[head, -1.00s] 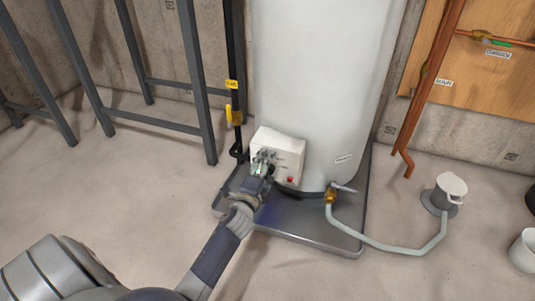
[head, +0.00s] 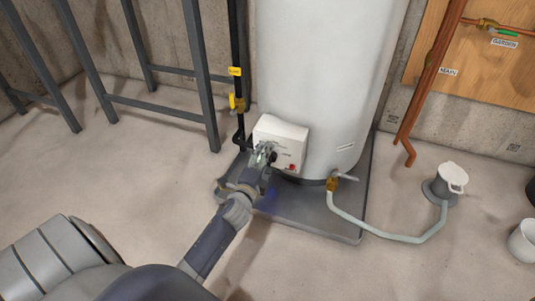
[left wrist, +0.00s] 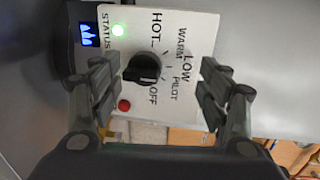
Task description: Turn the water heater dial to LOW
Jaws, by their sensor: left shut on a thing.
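The water heater (head: 325,70) is a tall white cylinder. Its white control box (head: 289,133) is low on its front. In the left wrist view the black dial (left wrist: 142,69) is ringed by HOT, WARM, LOW, PILOT and OFF; I cannot tell surely which word it points to. My left gripper (head: 263,152) is at the box face and partly covers it in the head view. My right gripper is not in view.
A green status light (left wrist: 118,30) and a red button (left wrist: 124,105) are on the panel. Grey metal racks (head: 160,117) stand left.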

